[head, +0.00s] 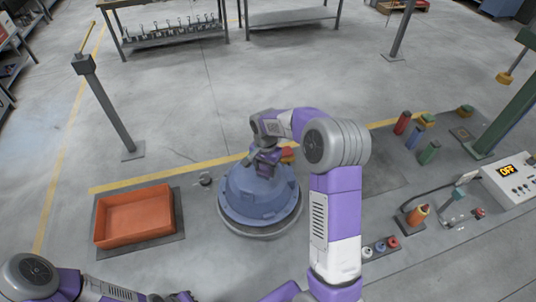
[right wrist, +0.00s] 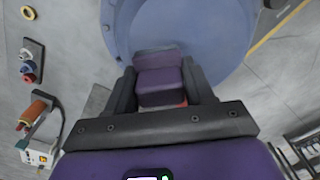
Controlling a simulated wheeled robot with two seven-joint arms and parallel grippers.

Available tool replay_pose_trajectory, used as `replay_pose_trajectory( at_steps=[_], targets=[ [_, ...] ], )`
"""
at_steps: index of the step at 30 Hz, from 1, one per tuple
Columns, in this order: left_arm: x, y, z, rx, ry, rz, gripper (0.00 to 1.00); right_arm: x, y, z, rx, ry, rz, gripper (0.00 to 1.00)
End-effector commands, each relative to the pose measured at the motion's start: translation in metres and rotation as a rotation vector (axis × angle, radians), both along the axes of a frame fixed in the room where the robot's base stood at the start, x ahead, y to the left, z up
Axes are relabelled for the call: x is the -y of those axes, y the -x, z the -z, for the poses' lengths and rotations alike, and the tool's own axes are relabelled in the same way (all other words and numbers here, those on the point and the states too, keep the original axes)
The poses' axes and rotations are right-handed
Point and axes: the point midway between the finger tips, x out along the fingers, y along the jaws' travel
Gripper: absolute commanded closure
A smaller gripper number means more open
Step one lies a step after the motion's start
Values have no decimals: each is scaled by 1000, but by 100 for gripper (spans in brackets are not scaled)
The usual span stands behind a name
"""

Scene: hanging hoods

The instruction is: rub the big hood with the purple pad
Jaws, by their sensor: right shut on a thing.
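The big hood (head: 262,192) is a blue dome with a wide rim above a round grey base in the middle of the head view. It also fills the top of the right wrist view (right wrist: 190,28). My right gripper (head: 264,163) is over the hood's upper part, shut on the purple pad (right wrist: 160,78). The pad sits between both fingers, its far end in front of the blue surface; I cannot tell if it touches. In the head view my arm and gripper mostly hide the pad. My left gripper (head: 180,297) is cut off at the bottom edge.
An orange tray (head: 135,214) lies on a dark mat at the left. Red, blue and green cylinders (head: 416,138) stand at the right, near a control box reading OFF (head: 507,180). A post (head: 111,110) stands at the left. Floor behind the hood is mostly clear.

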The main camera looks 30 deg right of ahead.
Motion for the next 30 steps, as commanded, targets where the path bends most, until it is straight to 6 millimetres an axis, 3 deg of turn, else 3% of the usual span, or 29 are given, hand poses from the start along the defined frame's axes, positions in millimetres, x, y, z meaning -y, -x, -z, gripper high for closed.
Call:
replay_pose_trajectory(
  at_steps=[12, 30],
  targets=[
    [0, 0, -27, 0, 0, 0, 100, 2, 1, -39, 1, 0, 4, 76],
    [0, 0, -28, 0, 0, 0, 100, 2, 1, -42, 1, -1, 4, 76]
  ],
)
